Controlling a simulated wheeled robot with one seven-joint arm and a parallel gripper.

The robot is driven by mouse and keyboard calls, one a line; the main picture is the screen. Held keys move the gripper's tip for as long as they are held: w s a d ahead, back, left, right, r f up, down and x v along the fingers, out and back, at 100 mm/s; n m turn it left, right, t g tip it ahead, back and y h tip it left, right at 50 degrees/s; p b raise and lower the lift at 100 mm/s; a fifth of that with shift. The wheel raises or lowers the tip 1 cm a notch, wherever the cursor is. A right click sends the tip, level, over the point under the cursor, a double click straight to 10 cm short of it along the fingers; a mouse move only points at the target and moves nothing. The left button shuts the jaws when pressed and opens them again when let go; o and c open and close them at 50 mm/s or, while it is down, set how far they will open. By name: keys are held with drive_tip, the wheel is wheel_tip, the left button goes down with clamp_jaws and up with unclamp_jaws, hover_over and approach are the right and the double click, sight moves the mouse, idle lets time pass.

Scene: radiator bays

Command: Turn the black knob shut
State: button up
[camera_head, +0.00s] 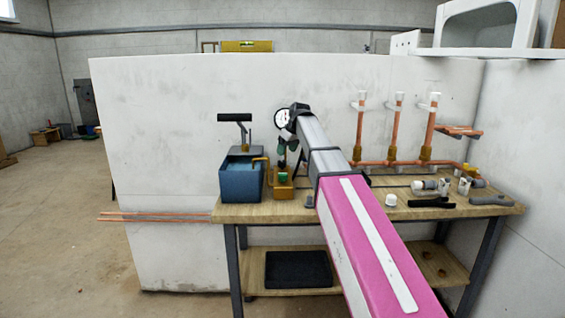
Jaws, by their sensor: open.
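My pink and grey arm reaches across the bench to its back. My gripper (291,152) is at its far end, small and mostly hidden by the arm, and open. It is above a brass-coloured block (283,191) and close to a small green part (281,151) below a round white gauge (282,118). I cannot make out the black knob clearly among the dark parts there. I cannot tell whether the gripper touches anything.
A blue tank (240,182) with a black T-handle (235,117) stands left of the block. The wooden bench (340,209) also carries copper pipes (397,132), a white cap (391,200) and a black tool (432,203) at right. A pale wall (180,140) stands behind.

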sight(282, 161)
drive_tip(key=x, duration=0.6)
drive_tip(key=shift+w+a+f, duration=0.1)
drive_tip(key=shift+f, duration=0.25)
drive_tip(key=shift+c, duration=0.3)
drive_tip(key=c, duration=0.8)
